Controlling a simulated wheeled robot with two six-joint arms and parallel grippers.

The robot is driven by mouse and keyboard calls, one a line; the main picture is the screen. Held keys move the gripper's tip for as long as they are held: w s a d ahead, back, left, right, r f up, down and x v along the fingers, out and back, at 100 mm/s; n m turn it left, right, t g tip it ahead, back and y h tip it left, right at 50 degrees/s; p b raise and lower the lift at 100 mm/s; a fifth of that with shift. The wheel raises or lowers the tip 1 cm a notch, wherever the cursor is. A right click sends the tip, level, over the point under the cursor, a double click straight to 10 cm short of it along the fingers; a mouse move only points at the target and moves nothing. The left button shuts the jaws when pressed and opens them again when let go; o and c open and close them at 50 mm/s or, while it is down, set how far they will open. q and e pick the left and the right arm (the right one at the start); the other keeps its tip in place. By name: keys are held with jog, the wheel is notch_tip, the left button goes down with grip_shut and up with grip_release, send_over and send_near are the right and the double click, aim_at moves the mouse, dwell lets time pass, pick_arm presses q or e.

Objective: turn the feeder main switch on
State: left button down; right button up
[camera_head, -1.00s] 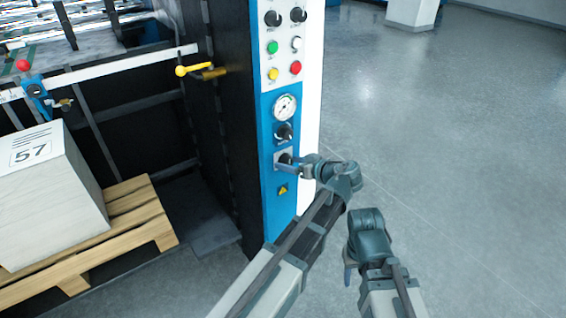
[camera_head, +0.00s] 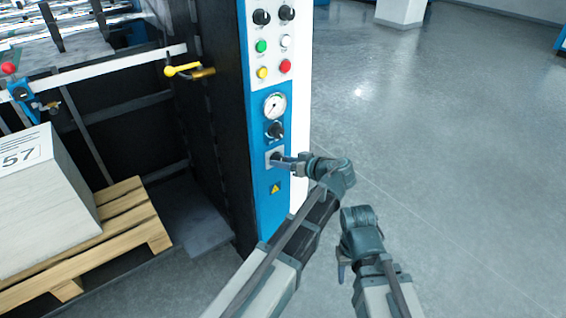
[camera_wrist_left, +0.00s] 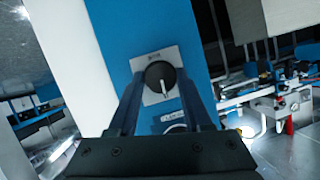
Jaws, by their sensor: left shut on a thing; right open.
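The main switch (camera_wrist_left: 160,78) is a black round knob with a white pointer mark on a square silver plate. In the left wrist view it sits between the two fingers of my left gripper (camera_wrist_left: 162,108), and its pointer points down in the picture. In the head view my left gripper (camera_head: 284,159) reaches the switch plate (camera_head: 270,159) low on the blue panel, and the knob is mostly hidden by the fingers. The gripper is shut on the knob. My right gripper (camera_head: 341,268) hangs open and empty, lower right, clear of the panel.
Above the switch are another black knob (camera_head: 274,130), a pressure gauge (camera_head: 274,106) and several coloured buttons (camera_head: 262,46). A yellow warning label (camera_head: 275,188) is below. A wooden pallet (camera_head: 132,210) with a stack stands left. The floor (camera_head: 450,150) to the right is clear.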

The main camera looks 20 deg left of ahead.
pick_arm(q)
jog(key=shift+w+d+f+m+g+y+b, duration=0.1)
jog(key=shift+f+m+g+y+b, duration=0.15)
jog(key=shift+m+y+b, duration=1.35)
jog(key=shift+a+f+m+g+y+b, duration=0.15)
jog(key=shift+m+y+b, duration=0.45)
jog(key=shift+m+b, duration=2.05)
jog(key=shift+w+d+f+m+g+y+b, duration=0.25)
jog(key=shift+m+y+b, duration=1.05)
jog(key=shift+m, duration=1.35)
jog(key=shift+s+a+r, duration=0.1)
jog(key=shift+s+r, duration=0.1)
jog(key=shift+c, duration=1.7)
grip_release()
jog(key=shift+b, duration=0.3)
